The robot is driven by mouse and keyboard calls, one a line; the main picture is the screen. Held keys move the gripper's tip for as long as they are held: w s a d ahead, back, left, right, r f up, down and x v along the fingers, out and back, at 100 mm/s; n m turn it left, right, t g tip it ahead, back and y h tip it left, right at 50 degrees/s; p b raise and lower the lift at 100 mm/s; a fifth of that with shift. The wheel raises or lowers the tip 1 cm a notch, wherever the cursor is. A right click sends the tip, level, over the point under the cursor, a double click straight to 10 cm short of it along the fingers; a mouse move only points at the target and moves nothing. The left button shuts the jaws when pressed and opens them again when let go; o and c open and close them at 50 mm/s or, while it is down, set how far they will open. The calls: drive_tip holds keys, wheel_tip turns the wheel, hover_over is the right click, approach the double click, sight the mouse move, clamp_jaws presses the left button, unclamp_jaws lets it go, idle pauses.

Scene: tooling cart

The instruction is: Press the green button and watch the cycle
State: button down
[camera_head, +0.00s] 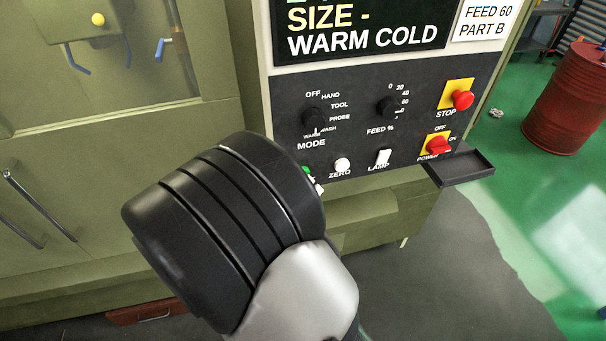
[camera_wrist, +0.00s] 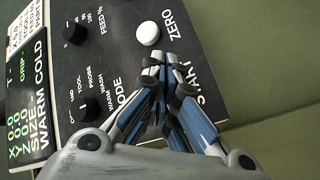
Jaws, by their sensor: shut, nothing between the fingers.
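The green button (camera_head: 306,171) shows as a small green patch on the dark control panel (camera_head: 355,130) in the head view, mostly hidden behind my black wrist. In the wrist view the green button is out of sight behind my fingers, beside the "START" lettering. My gripper (camera_wrist: 164,60) is shut and empty, its fingertips together over the panel just below the white ZERO button (camera_wrist: 148,34). I cannot tell whether the tips touch the green button. The display (camera_head: 360,28) reads "SIZE - WARM COLD".
The ZERO button and white LAMP switch (camera_head: 383,158) are close right of my wrist in the head view. Above are the MODE knob (camera_head: 312,117) and FEED knob (camera_head: 387,107). Red STOP button (camera_head: 462,99), red POWER switch (camera_head: 438,146) and a small black tray (camera_head: 460,167) lie further right.

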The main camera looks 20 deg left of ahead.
drive_tip(key=shift+w+a+b, duration=0.25)
drive_tip(key=shift+w+b, duration=0.1)
idle(0.4)
drive_tip(key=shift+w+a+r, duration=0.1)
drive_tip(key=shift+a+r, duration=0.05)
idle(0.7)
drive_tip(key=shift+b, duration=0.3)
drive_tip(key=shift+s+d+b, duration=0.45)
drive_tip(key=shift+s+d, duration=0.05)
drive_tip(key=shift+s, duration=0.2)
drive_tip(key=shift+s+f, duration=0.1)
drive_tip(key=shift+f, duration=0.1)
drive_tip(key=shift+s+d+b, duration=0.6)
drive_tip(key=shift+s+d, duration=0.1)
drive_tip(key=shift+s, duration=0.35)
drive_tip(key=shift+s+d+b, duration=0.6)
drive_tip(key=shift+s+d, duration=0.05)
drive_tip(key=shift+s, duration=0.35)
idle(3.2)
